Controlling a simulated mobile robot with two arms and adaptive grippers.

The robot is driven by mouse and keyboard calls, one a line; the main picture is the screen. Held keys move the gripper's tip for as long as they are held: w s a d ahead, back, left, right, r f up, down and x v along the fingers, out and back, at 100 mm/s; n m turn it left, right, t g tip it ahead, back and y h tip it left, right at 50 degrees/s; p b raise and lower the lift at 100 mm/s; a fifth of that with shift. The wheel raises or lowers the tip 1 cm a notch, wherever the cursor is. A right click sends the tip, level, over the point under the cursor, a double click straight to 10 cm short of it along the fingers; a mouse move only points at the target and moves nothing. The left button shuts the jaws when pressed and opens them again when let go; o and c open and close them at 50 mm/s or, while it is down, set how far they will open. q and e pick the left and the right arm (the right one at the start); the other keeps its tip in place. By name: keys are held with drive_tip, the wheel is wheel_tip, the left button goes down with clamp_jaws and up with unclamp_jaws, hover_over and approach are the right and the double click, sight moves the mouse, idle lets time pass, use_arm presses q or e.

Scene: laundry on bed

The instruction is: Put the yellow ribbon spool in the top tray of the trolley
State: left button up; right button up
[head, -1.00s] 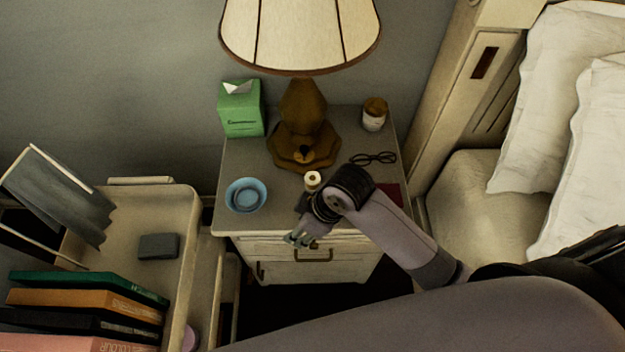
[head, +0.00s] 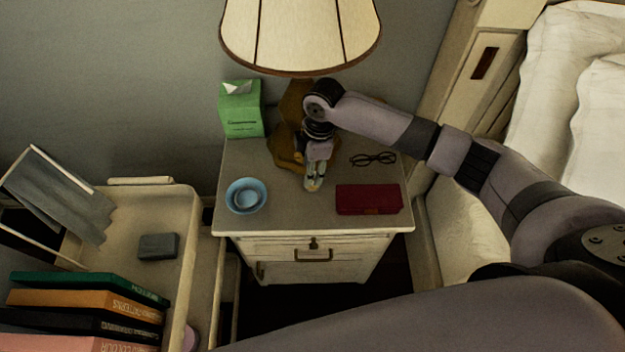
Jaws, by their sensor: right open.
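My right gripper (head: 315,187) is open and points down over the front middle of the nightstand top. Its fingers are at the spot of the small pale yellow spool, which they and the gripper body mostly hide. I cannot tell whether the fingers touch it. The trolley (head: 188,262) stands at the lower left, beside the nightstand. My left gripper is not in view.
On the nightstand (head: 285,216) are a blue bowl (head: 246,196), a dark red case (head: 368,199), glasses (head: 373,159), a green tissue box (head: 241,108) and a lamp (head: 300,35) whose shade overhangs. A grey cloth-like item (head: 62,202) leans at the trolley's back. The bed is right.

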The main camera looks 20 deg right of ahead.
drive_tip(key=f, duration=0.4)
drive_tip(key=shift+d, duration=0.3)
drive_tip(key=shift+w+a+f, duration=0.1)
drive_tip(key=shift+f, duration=0.4)
drive_tip(key=shift+c, duration=0.2)
drive_tip(key=c, duration=0.4)
